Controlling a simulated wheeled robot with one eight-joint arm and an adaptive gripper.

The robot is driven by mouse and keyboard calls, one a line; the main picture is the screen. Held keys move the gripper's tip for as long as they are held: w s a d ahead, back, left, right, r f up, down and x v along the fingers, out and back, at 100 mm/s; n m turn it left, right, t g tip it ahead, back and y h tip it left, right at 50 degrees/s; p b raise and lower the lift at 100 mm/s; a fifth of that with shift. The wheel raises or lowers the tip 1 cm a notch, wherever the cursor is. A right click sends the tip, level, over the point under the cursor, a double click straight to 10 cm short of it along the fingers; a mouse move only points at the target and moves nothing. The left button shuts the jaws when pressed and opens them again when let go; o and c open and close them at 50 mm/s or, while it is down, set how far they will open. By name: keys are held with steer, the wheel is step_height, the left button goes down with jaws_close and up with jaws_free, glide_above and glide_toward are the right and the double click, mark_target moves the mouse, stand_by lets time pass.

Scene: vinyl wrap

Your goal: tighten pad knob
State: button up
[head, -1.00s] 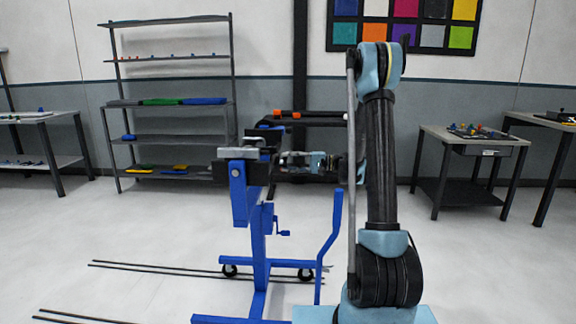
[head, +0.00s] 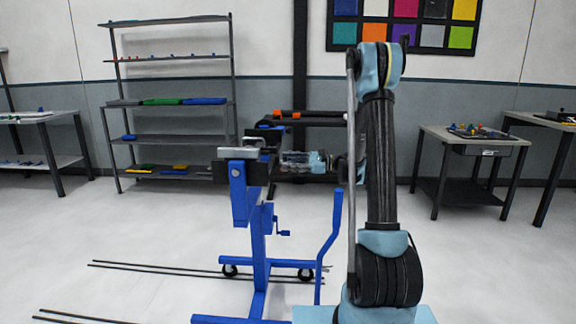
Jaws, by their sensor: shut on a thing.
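The blue stand (head: 259,250) stands on the floor left of my arm, with a grey metal pad (head: 238,153) on top of its head. My gripper (head: 284,159) reaches in from the right at the head of the stand, level with the pad. Its fingers are shut on a small part at the right side of the head, likely the pad knob. The knob itself is too small and too covered by the fingers to make out.
A blue crank handle (head: 282,233) and a bent blue bar (head: 329,245) stick out on the stand's right side. Behind are a shelf rack (head: 170,103) and a black bar with orange parts (head: 310,115). A side table (head: 470,140) stands at right. The floor at left has thin dark rails (head: 170,271).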

steer(key=m, duration=0.5)
steer(key=shift+f+m, duration=0.1)
steer(key=shift+m, duration=0.3)
stand_by(0.4)
steer(key=o, duration=1.1)
steer(key=d, duration=1.2)
steer(key=shift+s, duration=0.15)
